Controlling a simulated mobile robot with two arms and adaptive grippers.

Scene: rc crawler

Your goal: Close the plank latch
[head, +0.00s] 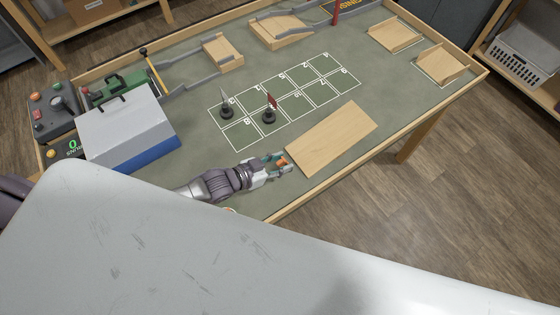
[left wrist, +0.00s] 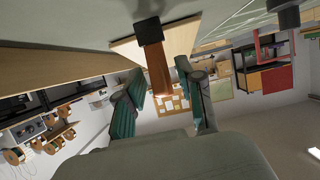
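The plank (head: 332,138) is a flat light-wood board lying on the green table top near the front edge. At its left end is a small orange piece (head: 282,162), which looks like the latch. In the left wrist view, the latch shows as an orange-brown bar (left wrist: 159,72) with a black end, beside the plank (left wrist: 181,38). My left gripper (head: 280,164) is at the plank's left end. Its green fingers (left wrist: 158,75) stand apart on either side of the orange bar, with gaps showing. Contact cannot be told. My right gripper is not in view.
A grey and blue box (head: 128,130) stands left of my left arm. Two small flags on black bases, one red (head: 270,110) and one pale (head: 226,106), stand on the white grid. Wooden ramps (head: 280,31) lie at the back. A low wooden rim (head: 310,198) edges the table.

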